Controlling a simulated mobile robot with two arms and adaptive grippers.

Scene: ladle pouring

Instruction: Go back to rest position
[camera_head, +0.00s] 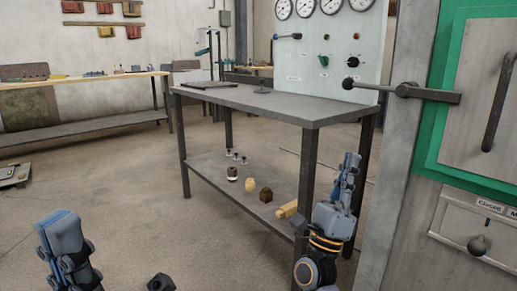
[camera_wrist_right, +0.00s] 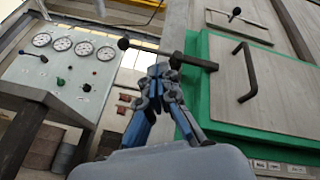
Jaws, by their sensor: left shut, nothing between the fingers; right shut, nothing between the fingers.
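My left gripper (camera_head: 62,228) is at the lower left of the head view, over the bare floor. It is shut and empty, and its arm is mostly cut off by the frame. My right gripper (camera_head: 349,168) points upward in front of the right end of the grey table (camera_head: 290,105). It is shut and empty. In the right wrist view its blue fingers (camera_wrist_right: 158,72) come together at their tips, with nothing between them.
A green-framed furnace door (camera_head: 440,150) with a dark handle and a lever (camera_head: 410,91) stands close on the right. A gauge panel (camera_head: 330,50) rises behind the table. Several small items lie on the lower shelf (camera_head: 215,165). The floor at left is mostly clear.

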